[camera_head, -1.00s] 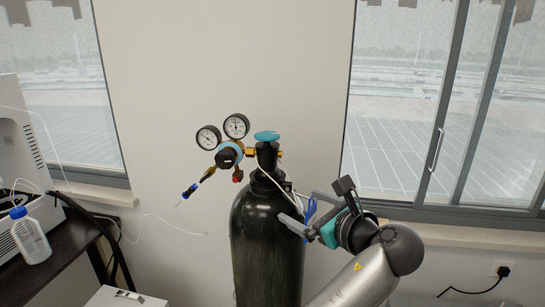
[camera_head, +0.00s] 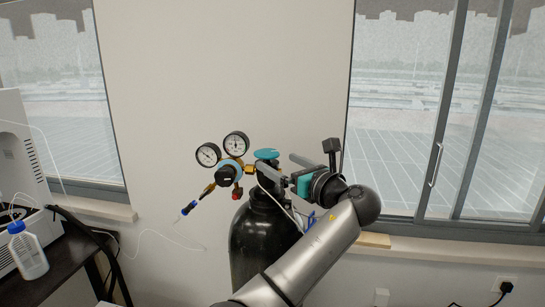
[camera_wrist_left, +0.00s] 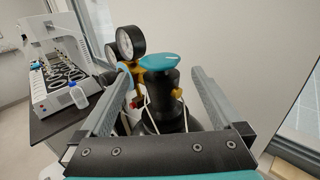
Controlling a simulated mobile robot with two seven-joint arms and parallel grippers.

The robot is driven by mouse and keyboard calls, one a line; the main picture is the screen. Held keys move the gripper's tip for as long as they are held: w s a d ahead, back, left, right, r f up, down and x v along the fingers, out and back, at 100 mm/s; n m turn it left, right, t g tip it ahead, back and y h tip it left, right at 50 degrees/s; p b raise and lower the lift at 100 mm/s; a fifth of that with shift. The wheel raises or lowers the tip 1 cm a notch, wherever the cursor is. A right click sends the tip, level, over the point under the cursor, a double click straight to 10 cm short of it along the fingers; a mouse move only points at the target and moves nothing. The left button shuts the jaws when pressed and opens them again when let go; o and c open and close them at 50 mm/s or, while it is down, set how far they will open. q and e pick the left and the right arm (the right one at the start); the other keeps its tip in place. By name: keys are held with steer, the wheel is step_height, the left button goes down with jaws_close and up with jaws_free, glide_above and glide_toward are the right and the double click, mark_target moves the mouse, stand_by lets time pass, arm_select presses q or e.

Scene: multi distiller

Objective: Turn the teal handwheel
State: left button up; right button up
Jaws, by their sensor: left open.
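The teal handwheel (camera_head: 266,154) sits on top of the valve of a black gas cylinder (camera_head: 262,235). My left gripper (camera_head: 277,161) is open just right of the valve, near handwheel height, with one finger in front of the valve neck. In the left wrist view the handwheel (camera_wrist_left: 148,61) shows between and beyond the two spread finger tips of my gripper (camera_wrist_left: 162,68). Whether a finger touches the valve cannot be told. The right gripper is not in view.
Two round gauges (camera_head: 222,147) and a brass regulator with a black knob (camera_head: 224,176) are left of the valve. A white bottle (camera_head: 28,250) stands on a dark table at the left. A wall is behind, with a window (camera_head: 415,120) at the right.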

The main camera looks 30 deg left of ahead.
mark_target(264, 159)
arm_select(q)
steer(key=shift+x, duration=2)
steer(key=shift+c, duration=0.4)
